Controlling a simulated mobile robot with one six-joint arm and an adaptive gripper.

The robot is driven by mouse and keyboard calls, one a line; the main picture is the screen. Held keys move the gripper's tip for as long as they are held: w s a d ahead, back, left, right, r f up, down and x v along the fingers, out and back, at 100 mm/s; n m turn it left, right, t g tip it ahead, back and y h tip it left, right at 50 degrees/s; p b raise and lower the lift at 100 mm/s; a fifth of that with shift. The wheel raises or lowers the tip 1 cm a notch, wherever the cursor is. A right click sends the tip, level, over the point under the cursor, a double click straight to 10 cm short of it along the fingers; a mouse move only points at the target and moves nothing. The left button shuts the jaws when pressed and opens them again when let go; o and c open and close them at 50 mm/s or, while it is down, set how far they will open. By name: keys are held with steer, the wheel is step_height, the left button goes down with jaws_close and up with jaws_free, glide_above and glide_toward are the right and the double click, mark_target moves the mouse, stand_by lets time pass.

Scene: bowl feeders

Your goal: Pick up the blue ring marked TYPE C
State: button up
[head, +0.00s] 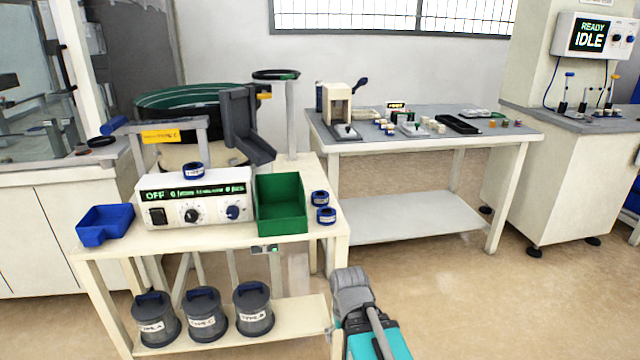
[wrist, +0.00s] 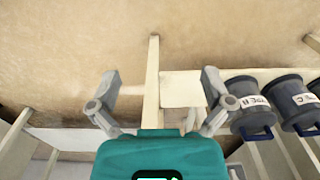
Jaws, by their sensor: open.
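Three blue rings with white labels show in the head view. One ring (head: 193,170) sits on top of the white control box. Two more rings, an upper one (head: 320,198) and a lower one (head: 326,215), sit at the right end of the cream table (head: 338,228), beside the green bin. Their labels are too small to read, so I cannot tell which is TYPE C. My gripper (wrist: 160,82) is open and empty in the wrist view, its two grey fingers spread apart. No ring shows in that view. My arm is in front of the table's right end in the head view.
The control box (head: 160,193), green bin (head: 281,222) and blue tray (head: 104,226) crowd the tabletop. A bench (head: 350,158) with small parts stands behind. Floor at right is clear.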

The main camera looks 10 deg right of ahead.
step_height(320, 180, up, 7)
steer(key=p, duration=0.5)
